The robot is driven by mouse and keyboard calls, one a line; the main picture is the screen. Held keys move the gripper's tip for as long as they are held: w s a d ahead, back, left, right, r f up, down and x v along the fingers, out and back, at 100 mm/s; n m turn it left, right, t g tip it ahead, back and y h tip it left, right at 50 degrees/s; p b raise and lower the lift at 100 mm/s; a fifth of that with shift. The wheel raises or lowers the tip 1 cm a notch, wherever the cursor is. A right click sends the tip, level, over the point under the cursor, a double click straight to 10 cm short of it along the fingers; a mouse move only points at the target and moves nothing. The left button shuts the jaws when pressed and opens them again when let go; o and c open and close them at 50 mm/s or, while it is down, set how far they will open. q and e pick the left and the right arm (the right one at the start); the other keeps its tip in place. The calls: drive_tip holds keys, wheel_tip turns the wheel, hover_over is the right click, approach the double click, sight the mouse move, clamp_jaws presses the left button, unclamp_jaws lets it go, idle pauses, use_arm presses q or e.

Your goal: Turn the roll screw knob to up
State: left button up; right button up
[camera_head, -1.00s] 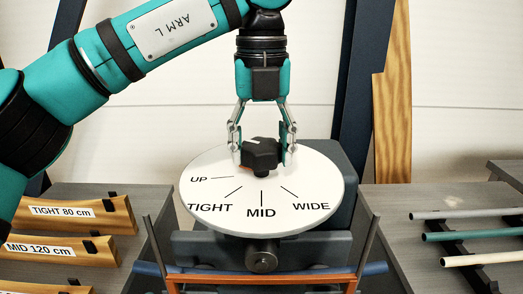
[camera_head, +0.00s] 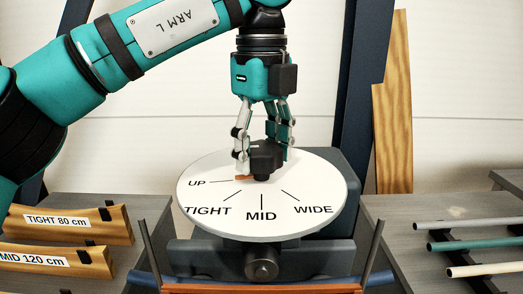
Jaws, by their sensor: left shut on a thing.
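The black roll screw knob (camera_head: 264,160) stands at the centre of a round white dial (camera_head: 325,175). The dial is marked UP, TIGHT, MID and WIDE. A small orange pointer (camera_head: 242,179) shows at the left of the knob's foot and lies by the inner end of the line for UP. My left gripper (camera_head: 264,150) comes straight down over the knob and is shut on it, one finger at its left and the other at its right and behind. The fingers hide part of the knob. My right gripper is not in view.
Wooden formers labelled TIGHT 80 cm (camera_head: 72,222) and MID 120 cm (camera_head: 50,260) lie on the left grey bench. Several rods, one teal (camera_head: 470,243), lie on the right bench. Upright posts (camera_head: 372,246) and an orange bar (camera_head: 262,289) stand before the dial.

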sight(262, 147)
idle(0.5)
use_arm(q)
drive_tip(key=o, duration=1.2)
drive_tip(key=shift+r, duration=0.1)
wheel_tip(262, 147, up, 5)
drive_tip(key=shift+r, duration=1.15)
